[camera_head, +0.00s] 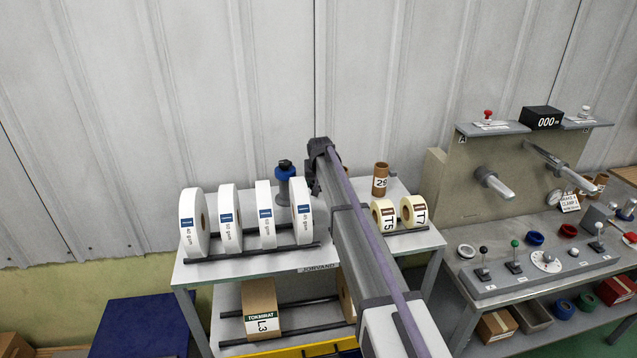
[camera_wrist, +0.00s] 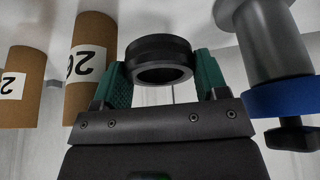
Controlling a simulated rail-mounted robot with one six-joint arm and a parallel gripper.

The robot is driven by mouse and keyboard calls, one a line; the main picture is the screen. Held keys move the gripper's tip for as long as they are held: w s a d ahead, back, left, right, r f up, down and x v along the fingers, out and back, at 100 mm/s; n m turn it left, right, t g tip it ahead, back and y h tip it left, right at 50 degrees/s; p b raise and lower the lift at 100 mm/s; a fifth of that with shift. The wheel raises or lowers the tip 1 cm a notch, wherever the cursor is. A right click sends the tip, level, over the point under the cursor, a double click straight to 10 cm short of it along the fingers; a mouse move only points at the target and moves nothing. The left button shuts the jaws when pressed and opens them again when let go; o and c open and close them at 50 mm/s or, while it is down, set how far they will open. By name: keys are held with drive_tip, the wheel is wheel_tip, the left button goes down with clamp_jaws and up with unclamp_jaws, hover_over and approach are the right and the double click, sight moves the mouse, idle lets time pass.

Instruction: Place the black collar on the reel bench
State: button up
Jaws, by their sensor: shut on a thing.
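The black collar (camera_wrist: 160,58) shows in the wrist view as a short dark ring. My gripper (camera_wrist: 162,76) is shut on it, with green fingers pressed on both sides. In the head view my arm's end hides the collar and most of the gripper, over the back of the reel bench (camera_head: 228,266). This is the grey table with several white reels (camera_head: 266,215) in a rack. I cannot tell how high the collar is above the bench top.
A grey post with a blue ring (camera_wrist: 280,97) stands beside my gripper; it shows at the bench's back (camera_head: 285,186). Brown cores (camera_wrist: 88,65) stand on the other side, one at the bench's back right (camera_head: 380,178). Cream rolls (camera_head: 384,215) sit in front. A machine bench (camera_head: 470,290) stands right.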

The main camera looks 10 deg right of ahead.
wheel_tip(320, 180, up, 12)
drive_tip(key=p, duration=1)
drive_tip(key=s+d, duration=0.2)
drive_tip(key=d, duration=0.6)
drive_tip(key=s+d, duration=0.3)
drive_tip(key=d, duration=0.6)
drive_tip(key=shift+d, duration=0.15)
